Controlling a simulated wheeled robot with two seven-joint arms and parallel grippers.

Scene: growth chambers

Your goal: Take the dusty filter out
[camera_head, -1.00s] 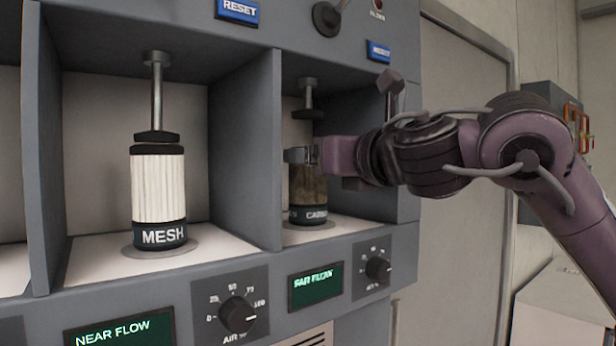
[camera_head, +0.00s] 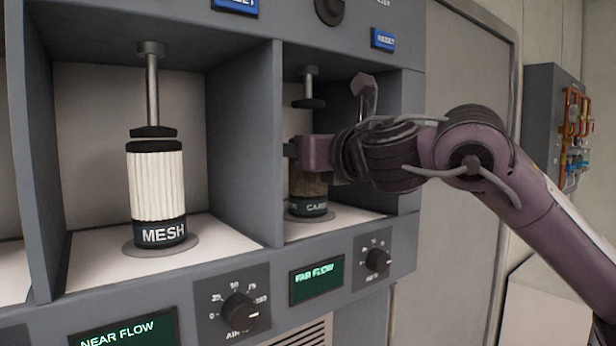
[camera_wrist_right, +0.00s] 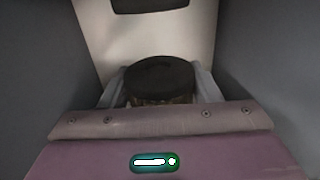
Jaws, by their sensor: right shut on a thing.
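A dark brown, dirty-looking filter (camera_head: 308,186) stands in the right bay on a round base, its black lower band with a partly readable label starting "CA". My right gripper (camera_head: 291,149) reaches in from the right and is shut on its upper part, hiding its top in the head view. In the right wrist view the filter's black cap (camera_wrist_right: 160,76) sits between the two fingers. A clamp plunger (camera_head: 309,103) hangs above it, raised clear. A white pleated filter (camera_head: 157,187) marked MESH stands in the left bay. My left gripper is not in view.
A grey partition (camera_head: 262,150) divides the bays, close to my right gripper's fingertips. The MESH plunger (camera_head: 153,130) is down close to its filter's top. Dials, green FAR FLOW (camera_head: 316,284) and NEAR FLOW displays line the front below. The right bay's front is open.

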